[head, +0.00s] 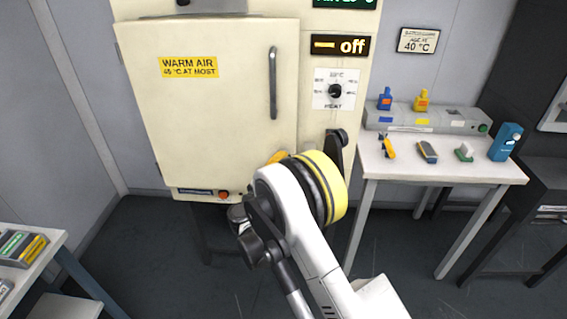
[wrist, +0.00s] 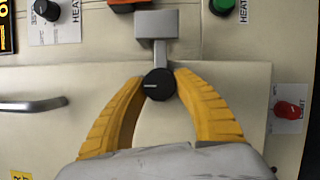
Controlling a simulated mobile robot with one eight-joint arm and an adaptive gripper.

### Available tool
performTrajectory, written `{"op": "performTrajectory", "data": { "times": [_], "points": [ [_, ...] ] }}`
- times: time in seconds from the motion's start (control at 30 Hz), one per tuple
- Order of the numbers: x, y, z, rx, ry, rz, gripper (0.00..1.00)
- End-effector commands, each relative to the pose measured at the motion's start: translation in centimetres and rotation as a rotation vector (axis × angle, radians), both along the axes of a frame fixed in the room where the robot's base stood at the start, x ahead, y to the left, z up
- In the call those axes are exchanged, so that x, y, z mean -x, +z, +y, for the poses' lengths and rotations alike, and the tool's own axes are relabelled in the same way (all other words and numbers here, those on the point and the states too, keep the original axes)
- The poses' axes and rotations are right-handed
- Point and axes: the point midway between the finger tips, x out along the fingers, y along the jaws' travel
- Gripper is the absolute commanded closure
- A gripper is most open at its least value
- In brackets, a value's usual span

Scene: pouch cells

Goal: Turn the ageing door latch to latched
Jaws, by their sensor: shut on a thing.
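The ageing door latch (wrist: 159,85) shows in the wrist view as a black round knob with a pale line across it. A grey bar runs from the knob over the door's edge to a grey block (wrist: 157,25) on the cabinet frame. My gripper (wrist: 158,80) has its yellow fingertips on either side of the knob, shut on it. The cream door (head: 215,110) looks closed in the head view. There, my arm hides the latch and most of my gripper; one yellow finger (head: 278,157) shows.
The door handle (head: 273,83) and a heat dial (head: 335,90) lie above my gripper. A red knob (wrist: 290,108) is at the right of the wrist view. A white table (head: 440,170) with small items stands at the right. Another table (head: 60,240) is at the lower left.

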Motion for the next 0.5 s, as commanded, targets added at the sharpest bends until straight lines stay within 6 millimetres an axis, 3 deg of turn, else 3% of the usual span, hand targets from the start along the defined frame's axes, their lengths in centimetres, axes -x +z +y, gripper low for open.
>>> {"op": "performTrajectory", "data": {
  "times": [0.17,0.2,0.27,0.5],
  "points": [
    [-0.07,0.10,-0.16,0.001,-0.003,-0.001,1.00],
    [-0.07,0.10,-0.16,0.001,-0.003,-0.001,0.56],
    [-0.06,0.09,-0.16,0.001,-0.003,-0.001,0.41],
    [-0.03,0.05,-0.07,0.000,-0.001,0.000,0.41]
  ]
}}
